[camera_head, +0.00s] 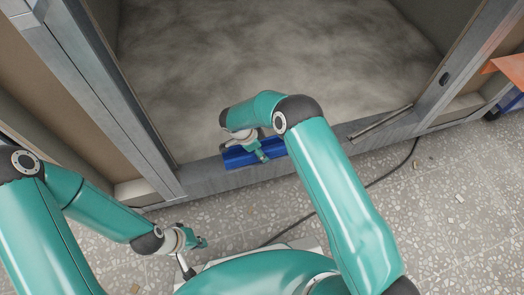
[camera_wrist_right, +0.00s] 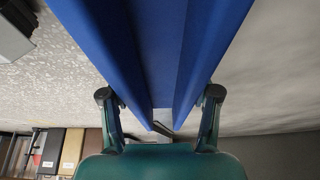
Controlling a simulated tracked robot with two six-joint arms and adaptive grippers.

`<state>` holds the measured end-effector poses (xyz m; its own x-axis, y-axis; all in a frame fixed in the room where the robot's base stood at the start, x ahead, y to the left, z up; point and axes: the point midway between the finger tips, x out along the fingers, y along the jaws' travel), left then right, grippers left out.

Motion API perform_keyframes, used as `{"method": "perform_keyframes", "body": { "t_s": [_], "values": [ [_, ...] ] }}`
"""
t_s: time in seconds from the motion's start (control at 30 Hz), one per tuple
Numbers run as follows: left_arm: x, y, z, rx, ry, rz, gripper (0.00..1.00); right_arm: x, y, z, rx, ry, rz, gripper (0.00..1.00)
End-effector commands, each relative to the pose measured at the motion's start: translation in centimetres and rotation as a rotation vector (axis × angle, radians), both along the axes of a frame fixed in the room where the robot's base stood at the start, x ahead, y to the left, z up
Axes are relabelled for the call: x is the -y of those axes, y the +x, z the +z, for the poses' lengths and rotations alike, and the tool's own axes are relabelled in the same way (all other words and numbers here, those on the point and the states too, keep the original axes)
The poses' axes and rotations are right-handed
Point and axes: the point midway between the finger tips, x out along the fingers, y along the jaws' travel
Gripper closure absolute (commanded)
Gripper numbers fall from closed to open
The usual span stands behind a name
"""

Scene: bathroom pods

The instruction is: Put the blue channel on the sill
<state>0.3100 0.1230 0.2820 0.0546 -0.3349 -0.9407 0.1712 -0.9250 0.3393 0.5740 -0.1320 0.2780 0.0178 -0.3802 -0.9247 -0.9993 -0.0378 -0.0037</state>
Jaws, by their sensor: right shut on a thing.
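The blue channel (camera_head: 238,158) is a short blue length, seen over the grey sill (camera_head: 208,177) at the front of the pod and roughly in line with it. I cannot tell whether it touches the sill. My right gripper (camera_head: 262,156) is shut on the channel from above, and the arm hides part of it. In the right wrist view the channel (camera_wrist_right: 120,45) runs between the two fingers of the right gripper (camera_wrist_right: 160,95). My left gripper (camera_head: 203,243) is low over the speckled floor, apart from the channel; its jaws are too small to read.
A thin metal strip (camera_head: 381,122) lies along the sill to the right. Metal posts (camera_head: 105,95) frame the opening on both sides. A black cable (camera_head: 392,171) crosses the speckled floor. The pod floor (camera_head: 270,50) behind the sill is clear.

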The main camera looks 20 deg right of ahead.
Motion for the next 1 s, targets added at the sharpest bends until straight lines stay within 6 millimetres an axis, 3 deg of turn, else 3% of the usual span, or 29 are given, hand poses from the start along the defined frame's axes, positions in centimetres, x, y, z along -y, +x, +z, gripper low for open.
{"method": "perform_keyframes", "body": {
  "t_s": [0.4, 0.43, 0.57, 1.0],
  "values": [
    [0.00, 0.01, -0.60, 0.000, 0.000, 0.000, 1.00, 0.03, 0.06, -0.90, 0.002, 0.000, 0.000, 0.93],
    [0.00, 0.00, -0.59, 0.000, 0.000, 0.000, 1.00, 0.03, 0.05, -0.87, 0.002, 0.000, 0.000, 0.37],
    [0.00, 0.00, -0.46, 0.000, 0.000, 0.000, 1.00, 0.03, 0.04, -0.76, 0.001, 0.000, -0.001, 0.15],
    [-0.01, 0.01, 0.07, 0.000, 0.000, 0.000, 1.00, 0.05, 0.03, -0.33, 0.001, 0.000, -0.001, 0.13]
  ]
}}
